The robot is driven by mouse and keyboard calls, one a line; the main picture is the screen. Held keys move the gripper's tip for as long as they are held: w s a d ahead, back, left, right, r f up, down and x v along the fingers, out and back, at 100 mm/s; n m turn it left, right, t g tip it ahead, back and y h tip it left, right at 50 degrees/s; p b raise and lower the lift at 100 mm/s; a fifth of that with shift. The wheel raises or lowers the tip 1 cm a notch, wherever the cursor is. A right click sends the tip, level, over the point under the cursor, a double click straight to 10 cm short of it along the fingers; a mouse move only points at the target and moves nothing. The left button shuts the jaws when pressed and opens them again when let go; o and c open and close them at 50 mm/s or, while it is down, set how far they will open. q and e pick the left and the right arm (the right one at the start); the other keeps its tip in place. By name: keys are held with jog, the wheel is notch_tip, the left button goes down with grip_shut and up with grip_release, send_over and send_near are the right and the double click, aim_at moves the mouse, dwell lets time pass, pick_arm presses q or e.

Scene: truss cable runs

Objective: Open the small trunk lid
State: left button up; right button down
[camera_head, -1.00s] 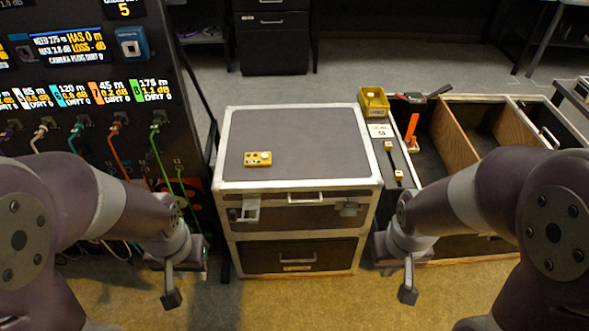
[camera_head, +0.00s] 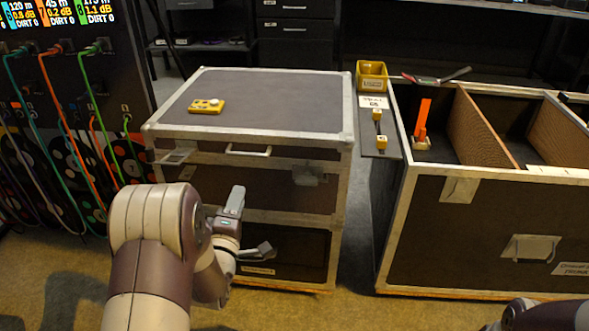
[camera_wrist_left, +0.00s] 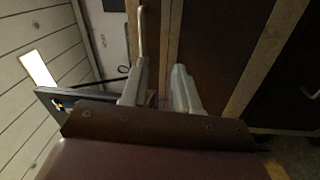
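The small trunk (camera_head: 180,146) is a dark case with pale metal edges, in the middle left of the head view. Its flat grey lid (camera_head: 275,98) is shut. A pale handle (camera_head: 248,152) sits on the lid's front edge. My left gripper (camera_head: 248,228) is in front of the trunk's front face, below the handle, with its fingers apart and nothing between them. In the left wrist view the two fingers (camera_wrist_left: 160,90) are also apart, with dark panels and pale edging beyond. My right gripper is out of view.
A yellow device (camera_head: 207,106) lies on the lid's left part. A large open case (camera_head: 455,225) with dividers stands to the right, with a yellow bin (camera_head: 372,76) at its back left corner. A rack with coloured cables (camera_head: 75,110) stands at the left. A narrow gap separates the cases.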

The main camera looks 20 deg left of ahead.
aim_at(246, 155)
pick_arm(q)
jog(key=shift+n+t, duration=0.5)
jog(key=shift+n, duration=0.4)
jog(key=b+x, duration=0.1)
jog(key=x, duration=0.3)
jog(key=r+b+x, duration=0.1)
jog(key=x, duration=0.3)
jog(key=b+x, duration=0.1)
jog(key=x, duration=0.3)
jog(key=shift+s+a+r+b, duration=0.1)
jog(key=shift+a+r+b, duration=0.1)
jog(key=shift+r+b, duration=0.2)
jog(key=shift+w+a+r, duration=0.1)
jog(key=shift+w+r, duration=0.05)
jog(key=shift+w, duration=0.1)
jog(key=shift+c, duration=0.3)
grip_shut()
